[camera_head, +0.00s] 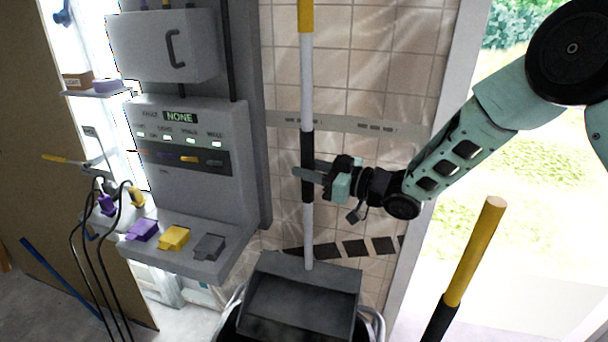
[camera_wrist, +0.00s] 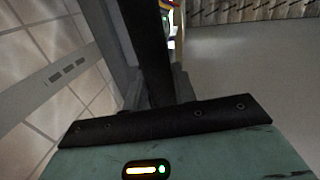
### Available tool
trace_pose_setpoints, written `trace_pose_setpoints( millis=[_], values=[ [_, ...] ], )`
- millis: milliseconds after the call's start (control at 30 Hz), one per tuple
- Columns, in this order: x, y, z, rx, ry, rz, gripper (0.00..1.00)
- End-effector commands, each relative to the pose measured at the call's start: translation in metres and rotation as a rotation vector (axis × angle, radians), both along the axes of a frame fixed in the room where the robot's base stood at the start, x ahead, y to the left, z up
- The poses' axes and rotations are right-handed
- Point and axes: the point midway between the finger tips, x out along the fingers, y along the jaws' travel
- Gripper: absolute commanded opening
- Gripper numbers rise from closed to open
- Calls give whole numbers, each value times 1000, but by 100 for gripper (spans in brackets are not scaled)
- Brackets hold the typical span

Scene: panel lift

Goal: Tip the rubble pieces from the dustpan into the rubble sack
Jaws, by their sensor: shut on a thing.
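The grey dustpan (camera_head: 303,297) hangs at the lower end of a long upright handle, white with a yellow top and a black grip (camera_head: 307,150). My gripper (camera_head: 309,172) is shut on the black grip, which also shows in the wrist view (camera_wrist: 149,45) between my fingers (camera_wrist: 158,92). The dustpan is over a dark, round-mouthed container with pale loops at its sides (camera_head: 234,318), apparently the rubble sack. The dustpan hides most of its mouth, and the picture's lower edge cuts it off. I cannot make out rubble pieces in the dustpan or the sack.
A grey wall unit (camera_head: 190,140) with a shelf of purple, yellow and grey blocks stands close to the left. A tiled wall (camera_head: 380,90) is behind the handle. A yellow-and-black pole (camera_head: 474,250) stands at the front right. Cables hang at the far left.

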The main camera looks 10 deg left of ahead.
Motion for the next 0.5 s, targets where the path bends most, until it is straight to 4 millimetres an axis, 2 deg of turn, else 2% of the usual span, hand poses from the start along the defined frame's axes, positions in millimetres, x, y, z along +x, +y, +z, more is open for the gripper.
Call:
trace_pose_setpoints(
  millis=[200,500],
  values=[
    [29,-4,0,12,59,-1,0],
    [49,-6,-2,19,107,1,0]
  ],
)
